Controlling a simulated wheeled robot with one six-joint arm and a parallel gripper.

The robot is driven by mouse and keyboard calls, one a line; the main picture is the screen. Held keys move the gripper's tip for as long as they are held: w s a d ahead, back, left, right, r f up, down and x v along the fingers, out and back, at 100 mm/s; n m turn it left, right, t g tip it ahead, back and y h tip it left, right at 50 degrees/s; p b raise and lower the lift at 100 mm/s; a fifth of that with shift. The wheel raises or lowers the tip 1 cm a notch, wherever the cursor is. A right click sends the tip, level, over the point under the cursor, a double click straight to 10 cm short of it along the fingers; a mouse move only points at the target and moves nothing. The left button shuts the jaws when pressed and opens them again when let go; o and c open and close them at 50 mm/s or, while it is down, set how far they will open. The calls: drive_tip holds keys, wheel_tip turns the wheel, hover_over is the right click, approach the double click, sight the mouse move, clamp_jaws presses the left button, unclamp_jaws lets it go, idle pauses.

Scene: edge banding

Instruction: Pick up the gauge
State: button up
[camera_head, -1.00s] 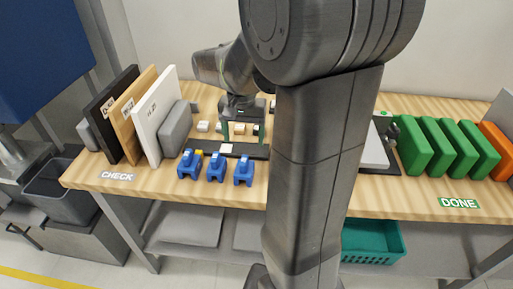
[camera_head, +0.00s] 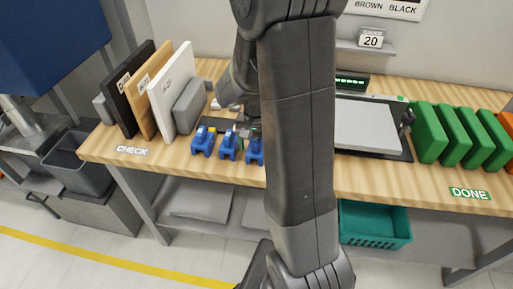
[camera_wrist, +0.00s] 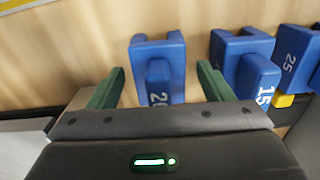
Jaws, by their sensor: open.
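Three blue numbered gauges stand in a row at the front of the bench. In the wrist view they are the gauge marked 20 (camera_wrist: 174,50), the gauge marked 15 (camera_wrist: 240,50) and the gauge marked 25 (camera_wrist: 292,58). In the head view, my arm partly covers the rightmost gauge (camera_head: 254,150). My gripper (camera_wrist: 160,86) is open, its green fingers on either side of the 20 gauge's near part in the wrist view. Gaps show between fingers and gauge; the height between them is unclear. In the head view my arm mostly hides the gripper.
A small yellow piece (camera_wrist: 284,100) lies beside the 15 gauge. Upright boards (camera_head: 170,95) stand left of the gauges. A white panel (camera_head: 368,125) lies on a dark pad at right, near green blocks (camera_head: 430,130). A shelf display (camera_head: 370,41) reads 20.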

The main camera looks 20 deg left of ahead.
drive_tip(key=shift+f, duration=0.6)
drive_tip(key=c, duration=1.1)
drive_tip(key=shift+r, duration=0.15)
